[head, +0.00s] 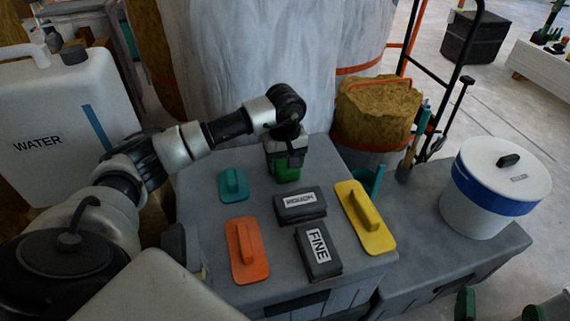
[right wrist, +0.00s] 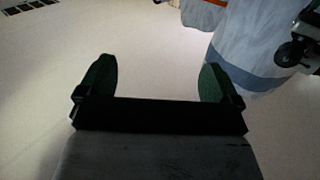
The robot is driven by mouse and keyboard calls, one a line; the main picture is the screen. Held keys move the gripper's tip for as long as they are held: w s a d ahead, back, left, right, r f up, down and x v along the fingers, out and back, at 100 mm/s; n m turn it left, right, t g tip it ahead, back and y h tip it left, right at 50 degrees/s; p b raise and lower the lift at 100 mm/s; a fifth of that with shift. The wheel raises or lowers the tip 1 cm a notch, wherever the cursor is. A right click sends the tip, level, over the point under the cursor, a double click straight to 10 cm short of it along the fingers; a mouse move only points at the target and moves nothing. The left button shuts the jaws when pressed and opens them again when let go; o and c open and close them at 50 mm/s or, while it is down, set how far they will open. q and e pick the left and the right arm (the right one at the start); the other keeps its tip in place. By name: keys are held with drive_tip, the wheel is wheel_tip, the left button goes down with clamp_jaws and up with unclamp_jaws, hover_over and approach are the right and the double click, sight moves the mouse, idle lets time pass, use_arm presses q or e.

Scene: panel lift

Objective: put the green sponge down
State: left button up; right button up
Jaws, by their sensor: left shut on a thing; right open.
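My left gripper (head: 285,153) points down over the back part of the grey table top (head: 205,205) in the head view. It is shut on the green sponge (head: 286,174), of which only a small part shows below the dark jaws. I cannot tell whether the sponge touches the table top. My right gripper (head: 499,308) is at the lower right of the head view, apart from the table. The right wrist view shows its two green fingers wide apart with nothing between them (right wrist: 155,80).
A white bucket (head: 497,185) stands right. A water container (head: 60,110) stands left.

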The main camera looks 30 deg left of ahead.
sight(285, 160)
drive_tip(key=shift+r, duration=0.15)
use_arm(q)
drive_tip(key=shift+f, duration=0.15)
drive_tip(key=o, duration=0.9)
drive_tip(key=shift+o, duration=0.2)
use_arm(e)
drive_tip(key=shift+r+t, duration=0.3)
use_arm(q)
wheel_tip(285, 160, up, 6)
drive_tip(key=shift+r+p, duration=0.2)
drive_tip(key=shift+p, duration=0.75)
drive_tip(key=shift+r+p, duration=0.65)
drive_tip(key=shift+r, duration=2.25)
use_arm(e)
drive_tip(key=s+d+f+g+h, duration=0.2)
drive_tip(key=s+f+g, duration=0.3)
drive_tip(key=f+g, duration=0.3)
drive_tip(key=shift+d+f+g+h, duration=0.3)
drive_tip(key=shift+d+f+g, duration=0.15)
drive_tip(key=shift+f, duration=0.1)
